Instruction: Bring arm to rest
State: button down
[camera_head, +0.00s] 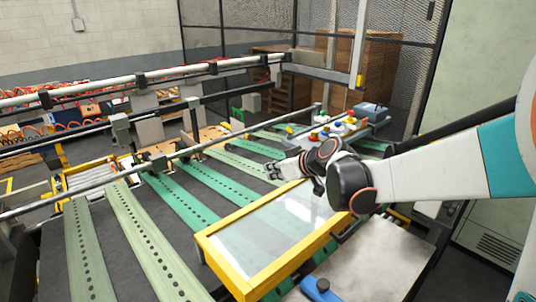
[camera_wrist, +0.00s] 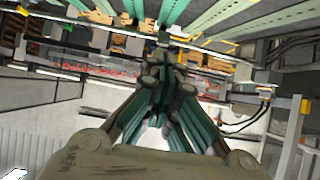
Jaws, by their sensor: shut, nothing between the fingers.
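My arm reaches in from the right in the head view, over the machine. My gripper (camera_head: 272,170) is at its left end, above the far part of the yellow-framed clear panel (camera_head: 262,232). In the wrist view my gripper (camera_wrist: 172,75) shows with its fingers together and nothing between them. It touches nothing that I can make out.
Green perforated strips (camera_head: 180,205) run across the machine bed. A long rail (camera_head: 180,72) crosses behind them. A control box with coloured buttons (camera_head: 322,133) stands beyond my gripper. A blue-handled item (camera_head: 320,288) lies near the front. Mesh fencing (camera_head: 260,25) closes off the back.

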jog(key=s+d+f+m+h+b, duration=0.2)
jog(key=s+d+f+b, duration=0.2)
jog(key=s+f+b, duration=0.5)
jog(key=s+d+f+m+g+h+b, duration=0.1)
jog(key=s+d+f+b, duration=0.3)
jog(key=s+f+b, duration=0.4)
jog(key=s+d+f+m+g+h+b, duration=0.1)
jog(key=s+d+f+m+h+b, duration=0.2)
jog(key=s+f+b, duration=0.6)
jog(key=shift+s+d+f+m+h+b, duration=0.1)
jog(key=shift+s+d+f+m+h, duration=0.1)
jog(key=shift+s, duration=0.8)
jog(key=shift+s+d+f+m+h+b, duration=0.1)
jog(key=shift+s+f+m, duration=0.1)
jog(key=shift+s, duration=0.8)
jog(key=shift+s+d+f+m+h+b, duration=0.1)
jog(key=shift+s+d+f+m, duration=0.1)
jog(key=shift+s, duration=0.8)
